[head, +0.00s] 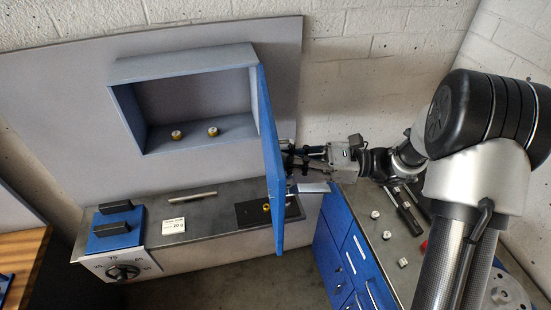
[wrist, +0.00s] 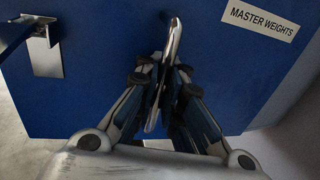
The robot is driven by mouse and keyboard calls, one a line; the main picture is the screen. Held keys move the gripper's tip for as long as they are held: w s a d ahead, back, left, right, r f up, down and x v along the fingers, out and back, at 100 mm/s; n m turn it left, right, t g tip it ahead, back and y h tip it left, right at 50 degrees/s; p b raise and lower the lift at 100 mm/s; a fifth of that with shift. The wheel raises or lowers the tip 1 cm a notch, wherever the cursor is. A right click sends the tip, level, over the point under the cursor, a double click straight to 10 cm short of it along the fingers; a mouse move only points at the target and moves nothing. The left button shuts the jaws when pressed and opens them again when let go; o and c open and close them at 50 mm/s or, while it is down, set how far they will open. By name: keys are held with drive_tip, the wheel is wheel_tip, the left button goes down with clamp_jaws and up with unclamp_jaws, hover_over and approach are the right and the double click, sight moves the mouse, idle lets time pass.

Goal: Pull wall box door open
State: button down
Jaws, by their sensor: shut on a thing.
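The grey-blue wall box (head: 180,66) hangs on the wall panel at the upper left. Its blue door (head: 268,150) stands swung out at its right side, leaving the inside visible. Two small brass-coloured weights (head: 194,133) stand on the box floor. In the wrist view the door face (wrist: 95,95) bears a white "MASTER WEIGHTS" label (wrist: 259,19) and an upright silver handle (wrist: 174,42). My gripper (wrist: 160,72) is shut on this handle, one finger on each side. In the head view my gripper (head: 296,158) is at the door's outer face, partly hidden by it.
A silver bracket (wrist: 46,55) sits on the door left of the handle. Below the box is a grey bench (head: 215,207) with a blue-topped dial unit (head: 115,228), a rod and a label card. At right, a blue drawer cabinet (head: 345,250) carries small parts close under my arm.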

drive_tip(key=shift+w+d+f, duration=0.1)
drive_tip(key=shift+d, duration=0.25)
drive_tip(key=c, duration=2)
unclamp_jaws()
drive_tip(key=shift+d, duration=0.15)
drive_tip(key=shift+o, duration=0.2)
drive_tip(key=d, duration=1.2)
drive_tip(key=shift+s, duration=0.25)
